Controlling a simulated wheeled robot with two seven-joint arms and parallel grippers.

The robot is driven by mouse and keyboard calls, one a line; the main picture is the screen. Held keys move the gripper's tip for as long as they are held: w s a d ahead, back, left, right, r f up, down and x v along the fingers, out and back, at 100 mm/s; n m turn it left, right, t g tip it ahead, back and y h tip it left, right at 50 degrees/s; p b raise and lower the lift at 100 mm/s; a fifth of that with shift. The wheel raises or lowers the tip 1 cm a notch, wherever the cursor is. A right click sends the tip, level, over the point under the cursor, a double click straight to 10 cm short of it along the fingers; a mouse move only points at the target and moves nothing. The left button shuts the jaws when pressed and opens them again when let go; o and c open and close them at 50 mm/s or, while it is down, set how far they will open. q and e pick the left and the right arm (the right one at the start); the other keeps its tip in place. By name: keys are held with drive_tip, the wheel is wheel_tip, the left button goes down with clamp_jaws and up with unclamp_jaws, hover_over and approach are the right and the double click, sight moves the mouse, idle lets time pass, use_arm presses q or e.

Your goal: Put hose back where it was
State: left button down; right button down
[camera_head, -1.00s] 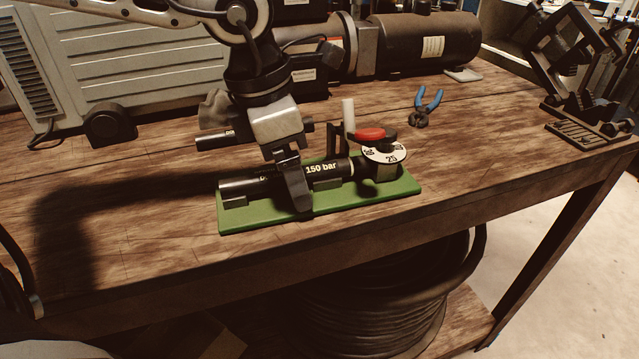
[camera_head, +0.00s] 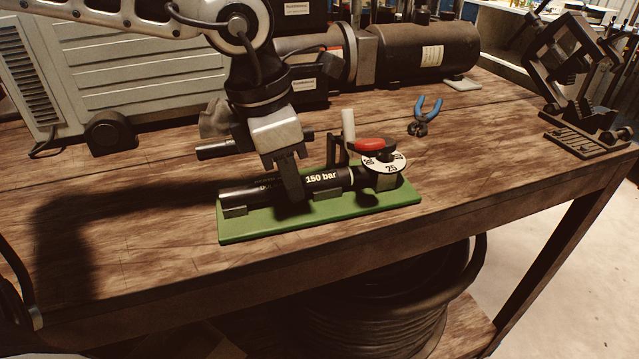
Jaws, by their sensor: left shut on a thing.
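The black hose (camera_head: 322,179), marked "150 bar" in white, lies along the green crimper base (camera_head: 345,207) on the wooden workbench. Its right end meets the crimper's round white dial (camera_head: 384,163), which reads 25. My left gripper (camera_head: 291,196) comes down from above and is shut on the middle of the hose. The fingers hide part of the hose and its lettering. The hose looks level and close to its black supports; I cannot tell whether it fully rests on them. My right gripper is not in view.
A red-tipped lever (camera_head: 370,144) and a pale upright handle (camera_head: 348,124) stand behind the hose. Blue-handled pliers (camera_head: 425,117) lie behind to the right. A dark compressor tank (camera_head: 425,50) and a grey machine (camera_head: 110,60) fill the back. The bench's left front is clear.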

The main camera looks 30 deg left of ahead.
sight(260, 185)
use_arm(q)
drive_tip(key=shift+s+a+b, duration=0.3)
drive_tip(key=shift+s+a, duration=1.05)
drive_tip(key=shift+s, duration=0.1)
drive_tip(key=shift+r, duration=0.1)
drive_tip(key=shift+r+p, duration=2.2)
drive_tip(key=shift+r, duration=1.25)
drive_tip(key=shift+f+b, duration=1.85)
drive_tip(key=shift+f, duration=1.1)
